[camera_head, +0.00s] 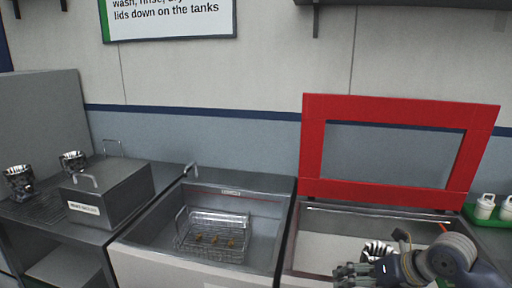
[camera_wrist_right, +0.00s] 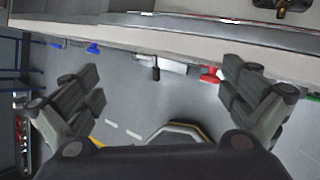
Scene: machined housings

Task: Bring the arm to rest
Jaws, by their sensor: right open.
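My right arm comes in at the lower right of the head view. Its gripper (camera_head: 352,274) is in front of the right tank (camera_head: 325,245), which has a raised red-framed lid (camera_head: 315,150). In the right wrist view the gripper (camera_wrist_right: 163,82) has its fingers wide apart with nothing between them. Below them is grey floor. A shiny machined housing (camera_head: 376,250) shows just behind the gripper, partly hidden by my arm. My left gripper is not in view.
A wire basket (camera_head: 215,250) with small brass-coloured parts is in the middle tank (camera_head: 262,195). At left are a grey lidded box (camera_head: 125,180) and two shiny housings (camera_head: 18,182) (camera_head: 73,162). A green tray (camera_head: 470,214) with white containers (camera_head: 485,206) is at far right.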

